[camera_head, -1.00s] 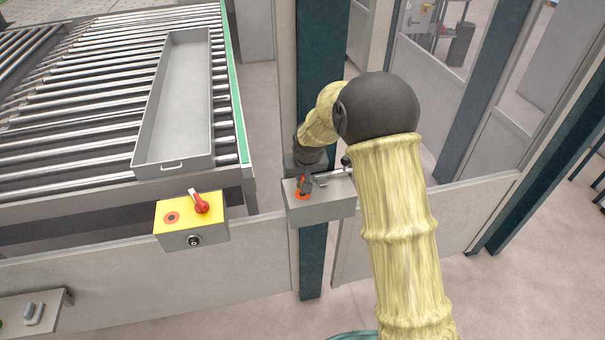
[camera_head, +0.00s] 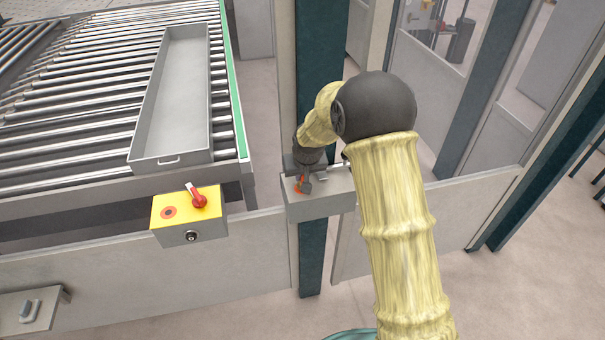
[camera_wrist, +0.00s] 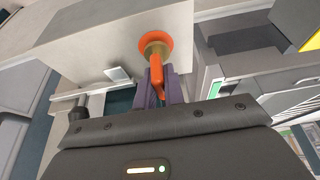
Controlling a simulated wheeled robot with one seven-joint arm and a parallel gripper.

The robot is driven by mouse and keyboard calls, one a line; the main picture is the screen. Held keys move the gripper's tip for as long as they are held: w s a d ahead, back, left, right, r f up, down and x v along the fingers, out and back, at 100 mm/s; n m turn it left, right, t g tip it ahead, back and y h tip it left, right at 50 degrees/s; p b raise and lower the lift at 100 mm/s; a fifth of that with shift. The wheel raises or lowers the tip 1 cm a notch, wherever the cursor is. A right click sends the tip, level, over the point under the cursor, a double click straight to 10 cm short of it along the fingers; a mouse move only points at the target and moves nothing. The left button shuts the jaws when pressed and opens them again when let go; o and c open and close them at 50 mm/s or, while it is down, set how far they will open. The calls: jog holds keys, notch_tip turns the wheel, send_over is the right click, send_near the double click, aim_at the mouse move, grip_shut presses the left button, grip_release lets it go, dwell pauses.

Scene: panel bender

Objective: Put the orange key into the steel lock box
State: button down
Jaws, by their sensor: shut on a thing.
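The steel lock box (camera_head: 325,208) is fixed at the dark post in the middle of the head view. It fills the upper left of the wrist view (camera_wrist: 100,38). An orange ring (camera_wrist: 155,40) sits on its face around a brass-coloured part. The orange key (camera_wrist: 158,90) is held between my gripper's purple-grey fingers (camera_wrist: 166,88), shut on it. The key lines up with the ring's centre and meets the brass part; how deep it sits I cannot tell. In the head view my gripper (camera_head: 304,187) is down at the box's top and largely hides the key.
A yellow switch box (camera_head: 186,220) with a red handle (camera_head: 200,199) stands left of the lock box. A metal bar and latch (camera_wrist: 84,91) lie close beside my gripper. A roller conveyor (camera_head: 70,110) carries a long grey tray (camera_head: 140,150).

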jog(key=shift+f, duration=0.35)
jog(key=c, duration=1.4)
grip_release()
jog(key=shift+r, duration=0.1)
jog(key=b+v, duration=0.4)
jog(key=v, duration=1.3)
jog(key=shift+s, duration=0.2)
jog(key=shift+d, duration=0.1)
jog(key=s+d+f+m, duration=0.1)
jog(key=s+d+f, duration=0.5)
jog(key=s+d, duration=0.2)
jog(key=s+d+f+m+g+h, duration=0.1)
jog(key=s+d+f, duration=0.5)
jog(key=s, duration=0.6)
jog(key=shift+s+d+m+g, duration=0.3)
jog(key=shift+d+m, duration=0.3)
jog(key=shift+d, duration=0.4)
